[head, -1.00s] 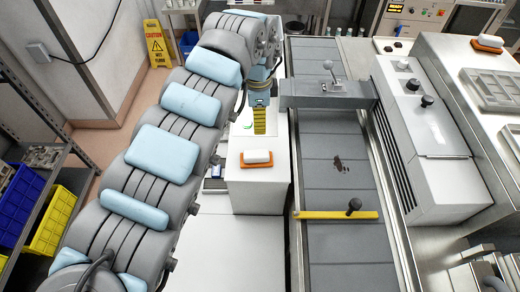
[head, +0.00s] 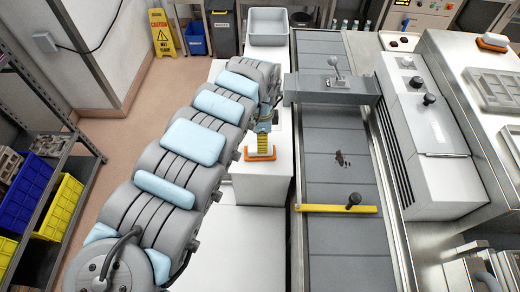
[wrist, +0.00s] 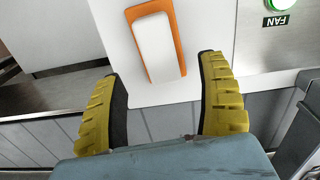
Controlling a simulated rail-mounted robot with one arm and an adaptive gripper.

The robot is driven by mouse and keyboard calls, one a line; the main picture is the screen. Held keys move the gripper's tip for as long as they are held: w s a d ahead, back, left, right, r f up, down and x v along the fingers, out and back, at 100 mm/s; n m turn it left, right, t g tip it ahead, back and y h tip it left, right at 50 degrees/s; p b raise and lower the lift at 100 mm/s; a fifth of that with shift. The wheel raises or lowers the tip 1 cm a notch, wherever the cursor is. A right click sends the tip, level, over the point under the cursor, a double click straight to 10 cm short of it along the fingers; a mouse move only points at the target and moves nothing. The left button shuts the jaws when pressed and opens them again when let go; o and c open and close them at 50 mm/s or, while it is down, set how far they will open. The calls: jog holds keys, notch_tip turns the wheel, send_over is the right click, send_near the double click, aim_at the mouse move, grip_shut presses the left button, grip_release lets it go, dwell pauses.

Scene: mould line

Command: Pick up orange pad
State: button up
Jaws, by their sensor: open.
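The orange pad (wrist: 179,43) lies on a white surface in the wrist view, with a white block on its top and an orange rim showing around it. In the head view the orange pad (head: 272,156) sits on the white cabinet top, partly hidden behind my gripper (head: 264,146). In the wrist view my gripper (wrist: 164,95) has its two yellow ribbed fingers spread wide with nothing between them. The pad appears beyond the fingertips, between their lines and slightly tilted.
Another orange-and-white pad (head: 492,42) lies on the right-hand bench. A grey bin (head: 268,37) stands behind the cabinet. The conveyor (head: 335,215) with a yellow bar (head: 325,208) runs right of the cabinet. A green FAN button (wrist: 282,4) is near the pad.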

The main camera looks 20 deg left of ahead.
aim_at(250, 153)
jog(key=shift+s+a+f+p, duration=0.1)
jog(key=shift+f+p, duration=0.25)
jog(key=shift+f, duration=1.05)
jog(key=shift+a+f+p, duration=0.1)
jog(key=shift+f+p, duration=0.25)
jog(key=shift+f, duration=1)
jog(key=c, duration=1.3)
